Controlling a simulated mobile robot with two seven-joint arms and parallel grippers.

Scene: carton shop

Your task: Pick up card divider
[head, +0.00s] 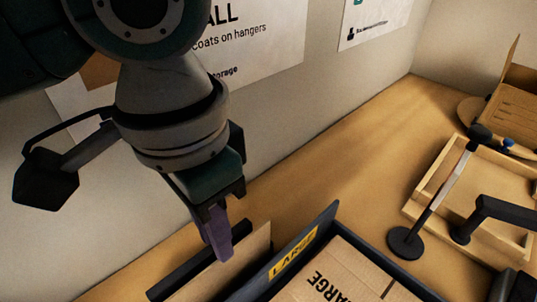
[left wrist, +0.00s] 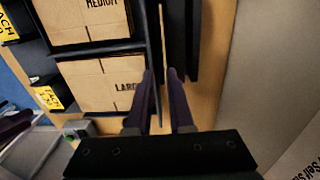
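My left gripper (head: 217,238) hangs at the left with its purple fingers pointing down. It is above and close to a tan card (head: 238,262), likely the card divider, standing upright beside a black bar at the bottom. In the left wrist view the two fingers (left wrist: 160,74) are apart. A thin tan strip (left wrist: 163,45), which looks like the card's edge, runs in line with the gap between them, among dark rails. I cannot tell whether the fingertips are level with the card or above it. My right gripper is not clearly seen.
A dark rack (head: 328,222) with a yellow LARGE label holds flat cartons (head: 335,275) right of the card. A wooden tray (head: 432,178) and a black-based stand (head: 405,243) are farther right. The wall (head: 325,75) is close behind. Bare bench (head: 350,140) lies between.

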